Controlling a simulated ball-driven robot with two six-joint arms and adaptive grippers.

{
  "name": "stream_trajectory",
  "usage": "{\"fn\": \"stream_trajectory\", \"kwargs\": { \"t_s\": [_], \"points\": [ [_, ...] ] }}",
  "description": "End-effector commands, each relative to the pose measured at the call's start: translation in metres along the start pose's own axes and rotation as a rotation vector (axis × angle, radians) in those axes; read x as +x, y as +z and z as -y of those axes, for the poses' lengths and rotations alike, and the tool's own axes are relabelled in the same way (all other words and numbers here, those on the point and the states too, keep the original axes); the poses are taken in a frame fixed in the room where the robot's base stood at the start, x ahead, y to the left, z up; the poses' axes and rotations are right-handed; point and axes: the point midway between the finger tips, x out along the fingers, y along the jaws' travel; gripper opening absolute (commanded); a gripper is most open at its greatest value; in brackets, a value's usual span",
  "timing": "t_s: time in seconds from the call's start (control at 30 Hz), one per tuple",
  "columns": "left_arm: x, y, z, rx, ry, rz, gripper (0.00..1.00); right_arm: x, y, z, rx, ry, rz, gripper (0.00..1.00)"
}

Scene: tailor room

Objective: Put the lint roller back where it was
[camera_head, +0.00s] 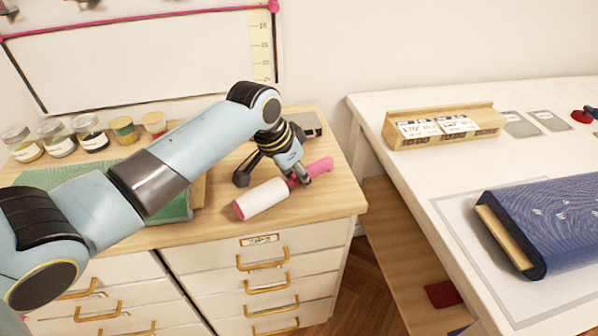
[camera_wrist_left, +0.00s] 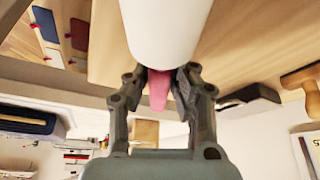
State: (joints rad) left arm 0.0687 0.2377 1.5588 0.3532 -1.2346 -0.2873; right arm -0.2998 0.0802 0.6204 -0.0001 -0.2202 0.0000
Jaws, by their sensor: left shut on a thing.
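The lint roller has a white cylinder (camera_head: 262,200) and a pink handle (camera_head: 318,167). In the head view it lies at or just above the wooden top of the drawer cabinet, near its front right; I cannot tell whether it touches. My left gripper (camera_head: 300,176) is shut on it near where the handle meets the cylinder. In the left wrist view the white cylinder (camera_wrist_left: 165,30) fills the top middle and the pink handle (camera_wrist_left: 158,88) shows between the fingers of my left gripper (camera_wrist_left: 160,85). My right gripper is in neither view.
Several jars (camera_head: 90,134) stand along the cabinet's back left. A dark box (camera_head: 305,124) sits at the back right corner. The white table (camera_head: 450,180) at right holds a wooden card holder (camera_head: 480,122) and a blue fabric bolt (camera_head: 545,215).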

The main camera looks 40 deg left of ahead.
Motion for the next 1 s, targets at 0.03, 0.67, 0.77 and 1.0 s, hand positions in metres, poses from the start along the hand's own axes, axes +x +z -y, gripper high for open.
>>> {"fn": "stream_trajectory", "kwargs": {
  "t_s": [0.03,0.67,0.77,1.0],
  "points": [
    [0.001,0.000,0.000,0.000,0.000,0.000,0.00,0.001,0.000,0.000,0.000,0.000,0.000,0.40],
    [0.011,0.004,0.000,0.000,0.000,-0.001,0.30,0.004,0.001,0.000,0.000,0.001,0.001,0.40],
    [0.011,0.004,0.000,0.000,0.000,-0.001,0.43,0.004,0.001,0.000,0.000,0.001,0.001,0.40],
    [0.011,0.005,0.000,0.000,0.000,0.000,0.49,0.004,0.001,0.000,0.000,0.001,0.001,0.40]
  ]
}}
